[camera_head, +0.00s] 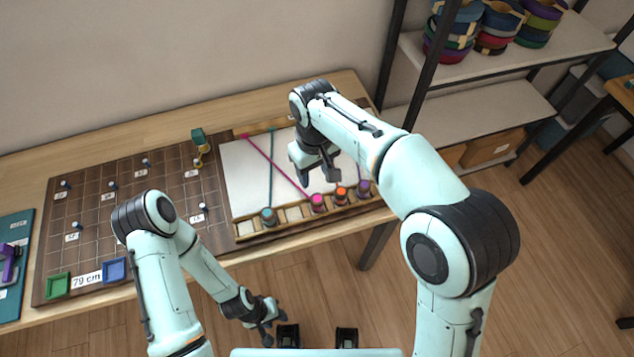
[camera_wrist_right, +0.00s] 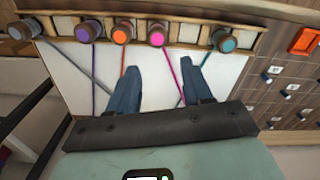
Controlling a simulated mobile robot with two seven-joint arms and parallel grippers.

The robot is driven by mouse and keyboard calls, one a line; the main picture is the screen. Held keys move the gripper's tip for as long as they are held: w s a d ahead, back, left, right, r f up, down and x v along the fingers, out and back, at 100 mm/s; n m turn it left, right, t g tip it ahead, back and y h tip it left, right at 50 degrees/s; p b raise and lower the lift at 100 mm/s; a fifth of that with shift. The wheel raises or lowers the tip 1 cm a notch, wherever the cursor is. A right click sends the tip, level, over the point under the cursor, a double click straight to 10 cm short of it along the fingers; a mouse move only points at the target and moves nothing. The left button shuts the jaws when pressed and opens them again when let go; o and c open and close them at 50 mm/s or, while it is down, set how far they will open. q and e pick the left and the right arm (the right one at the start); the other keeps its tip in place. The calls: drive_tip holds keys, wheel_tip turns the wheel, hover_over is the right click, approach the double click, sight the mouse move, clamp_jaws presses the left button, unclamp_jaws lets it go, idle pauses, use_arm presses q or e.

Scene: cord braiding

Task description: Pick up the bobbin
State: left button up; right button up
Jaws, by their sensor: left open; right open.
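Several bobbins stand in a wooden slotted rack (camera_head: 246,226) along the front of a white board. They are teal (camera_head: 268,216), pink (camera_head: 317,203), orange (camera_head: 341,193) and purple (camera_head: 363,188). In the right wrist view the teal (camera_wrist_right: 224,40), pink (camera_wrist_right: 158,34), orange (camera_wrist_right: 122,33) and purple (camera_wrist_right: 87,31) bobbins have cords running across the board. My right gripper (camera_head: 318,176) is open and empty over the board, apart from the bobbins. Its fingers (camera_wrist_right: 161,82) point towards the rack, with the pink cord between them. My left gripper (camera_head: 274,326) is open and empty, off the table's front edge.
A dark gridded board (camera_head: 105,215) with several pegs, a green tray (camera_head: 58,285) and a blue tray (camera_head: 114,270) lies left of the white board. A shelf (camera_head: 480,105) stands at right.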

sight(317, 197)
wheel_tip(317, 197, down, 8)
drive_tip(key=shift+r+b, duration=0.15)
drive_tip(key=shift+b, duration=0.35)
drive_tip(key=shift+d+f, duration=0.2)
drive_tip(key=shift+f, duration=2.6)
drive_tip(key=c, duration=0.8)
